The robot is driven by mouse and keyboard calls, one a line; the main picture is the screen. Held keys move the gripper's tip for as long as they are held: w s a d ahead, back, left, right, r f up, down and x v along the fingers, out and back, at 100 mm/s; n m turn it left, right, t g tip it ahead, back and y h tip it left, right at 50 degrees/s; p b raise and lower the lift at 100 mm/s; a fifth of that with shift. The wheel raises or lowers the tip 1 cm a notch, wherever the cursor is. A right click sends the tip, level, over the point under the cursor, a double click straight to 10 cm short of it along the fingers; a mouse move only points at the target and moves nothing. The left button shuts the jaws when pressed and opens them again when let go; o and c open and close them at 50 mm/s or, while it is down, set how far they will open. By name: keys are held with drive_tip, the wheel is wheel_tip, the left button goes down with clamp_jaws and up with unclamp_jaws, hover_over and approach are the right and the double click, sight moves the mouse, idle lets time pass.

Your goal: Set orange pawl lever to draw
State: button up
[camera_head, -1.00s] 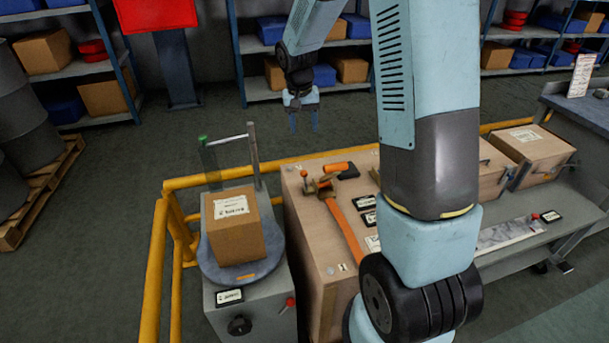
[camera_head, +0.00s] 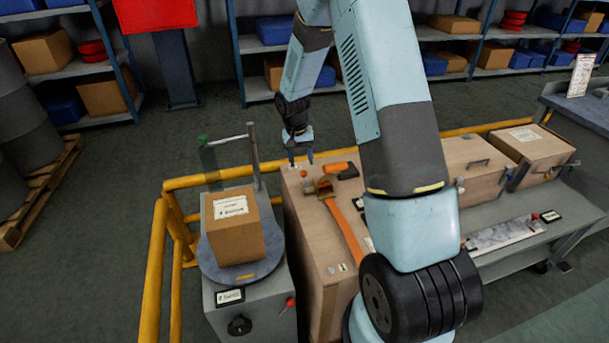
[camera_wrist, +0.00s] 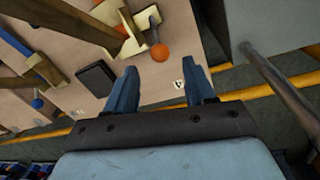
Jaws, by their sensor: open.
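A small lever with an orange ball knob (camera_wrist: 159,53) shows in the wrist view, its short metal stem running up to a bracket on a wooden panel. In the head view the orange knob (camera_head: 304,173) is small, at the far left end of the wooden bench top. A long orange lever (camera_head: 345,230) and a thick orange handle (camera_head: 337,167) with a black end lie near it. My gripper (camera_head: 301,158) is open and empty just beyond the knob. In the wrist view my gripper's fingers (camera_wrist: 162,82) are apart, with the knob ahead of the gap and not between them.
Left of the bench, a cardboard box (camera_head: 235,240) sits on a round plate beside an upright metal frame (camera_head: 252,155). Yellow rails (camera_head: 160,260) surround the area.

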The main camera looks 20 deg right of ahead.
sight(305, 172)
drive_tip(key=f, duration=0.7)
drive_tip(key=shift+s+d+f, duration=0.1)
drive_tip(key=shift+d+f, duration=0.05)
drive_tip(key=shift+d, duration=0.25)
drive_tip(key=shift+c, duration=0.3)
clamp_jaws()
drive_tip(key=shift+d, duration=0.15)
